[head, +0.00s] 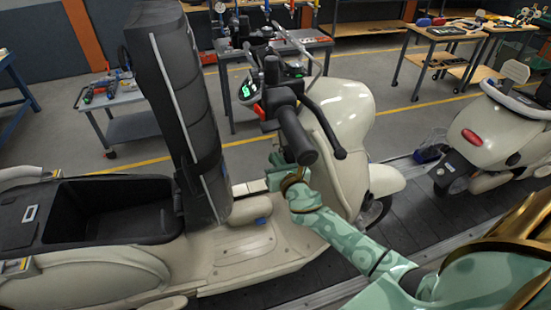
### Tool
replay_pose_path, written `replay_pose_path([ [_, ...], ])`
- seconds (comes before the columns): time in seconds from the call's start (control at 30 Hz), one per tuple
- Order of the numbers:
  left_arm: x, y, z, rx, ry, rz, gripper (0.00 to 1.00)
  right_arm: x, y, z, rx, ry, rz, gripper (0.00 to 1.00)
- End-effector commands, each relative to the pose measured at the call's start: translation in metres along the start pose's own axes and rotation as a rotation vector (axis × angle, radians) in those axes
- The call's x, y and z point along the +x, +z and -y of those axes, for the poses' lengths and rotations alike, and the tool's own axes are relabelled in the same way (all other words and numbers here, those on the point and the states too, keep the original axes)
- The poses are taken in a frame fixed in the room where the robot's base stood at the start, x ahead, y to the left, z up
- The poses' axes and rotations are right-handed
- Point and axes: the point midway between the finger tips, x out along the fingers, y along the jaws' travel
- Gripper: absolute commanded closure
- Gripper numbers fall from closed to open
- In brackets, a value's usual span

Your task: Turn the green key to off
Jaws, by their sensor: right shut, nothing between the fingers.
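A cream scooter (245,250) stands with its black seat (170,95) raised and its storage bin (110,212) open. I cannot make out the green key; the handlebar grip, my right gripper and the front shield may hide it. My right gripper (277,166) is shut and appears empty. It is below the black handlebar grip (297,138), near the rider side of the front shield (340,150). I cannot tell if it touches anything. A lit green display (248,89) shows on the handlebar. My left gripper is not in view.
The raised seat stands close to the left of my right gripper, and the handlebar is just above it. A second cream scooter (490,130) stands at the right on the dark conveyor (425,205). Workbenches with tools and a grey cart (120,98) are behind.

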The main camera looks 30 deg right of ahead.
Motion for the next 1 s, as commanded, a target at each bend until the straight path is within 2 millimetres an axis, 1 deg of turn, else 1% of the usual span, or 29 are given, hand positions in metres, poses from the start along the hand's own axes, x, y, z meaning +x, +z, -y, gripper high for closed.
replay_pose_path([
  [0.03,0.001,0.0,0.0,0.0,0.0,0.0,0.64,-0.001,-0.004,0.0,0.0,0.0,-0.006,1.0],
  [0.27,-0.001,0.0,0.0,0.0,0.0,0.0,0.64,-0.004,-0.004,0.0,0.0,0.0,-0.008,1.0],
  [1.0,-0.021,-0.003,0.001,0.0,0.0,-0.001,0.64,-0.057,0.006,0.0,-0.001,0.0,-0.003,1.0],
])
